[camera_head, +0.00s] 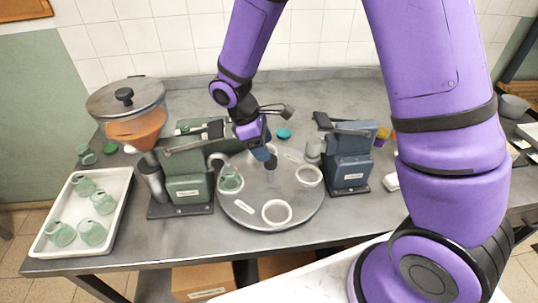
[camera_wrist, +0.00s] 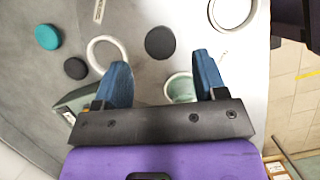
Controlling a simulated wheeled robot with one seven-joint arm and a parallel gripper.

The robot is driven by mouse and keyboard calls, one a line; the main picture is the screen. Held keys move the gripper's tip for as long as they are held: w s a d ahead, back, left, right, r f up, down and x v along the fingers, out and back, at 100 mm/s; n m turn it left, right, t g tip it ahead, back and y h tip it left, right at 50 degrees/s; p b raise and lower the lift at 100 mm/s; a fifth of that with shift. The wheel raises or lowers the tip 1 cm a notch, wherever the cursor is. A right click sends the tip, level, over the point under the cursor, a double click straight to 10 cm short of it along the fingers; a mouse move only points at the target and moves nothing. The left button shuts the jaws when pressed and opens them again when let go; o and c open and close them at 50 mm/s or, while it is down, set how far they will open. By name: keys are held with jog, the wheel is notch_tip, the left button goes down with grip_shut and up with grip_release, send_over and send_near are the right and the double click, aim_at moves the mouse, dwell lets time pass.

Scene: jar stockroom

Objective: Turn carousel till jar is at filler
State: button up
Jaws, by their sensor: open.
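The carousel (camera_head: 250,212) is a round grey turntable on the bench with white ring seats and a dark central post (camera_head: 270,172). A green jar (camera_head: 231,181) stands in the seat at its left, beside the green filler (camera_head: 188,178), whose hopper (camera_head: 132,118) holds orange contents. The front seat (camera_head: 276,212) and right seat (camera_head: 309,175) are empty. My gripper (camera_head: 262,153) is over the back part of the carousel, near the post. In the wrist view its blue fingers (camera_wrist: 162,78) are apart with nothing clamped; a green jar (camera_wrist: 180,88) shows beyond them, partly hidden.
A blue machine (camera_head: 348,160) stands right of the carousel. A white tray (camera_head: 122,208) with several green jars lies at the left. A teal disc (camera_head: 284,133) lies behind the carousel. The bench front (camera_head: 330,222) is clear.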

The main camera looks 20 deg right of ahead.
jog(key=shift+v, duration=2.6)
jog(key=s+d+r+m+t+y, duration=0.2)
jog(key=s+d+r+m, duration=0.35)
jog(key=r, duration=0.45)
jog(key=s+d+r+m+t+y, duration=0.15)
jog(key=s+d+r+m, duration=0.25)
jog(key=s+d+r, duration=0.45)
jog(key=s+r+m+t, duration=0.3)
jog(key=s+r+m, duration=0.1)
jog(key=s, duration=0.3)
jog(key=shift+s+d+r+t, duration=0.35)
jog(key=shift+s+d+r, duration=0.05)
jog(key=shift+d+r, duration=0.05)
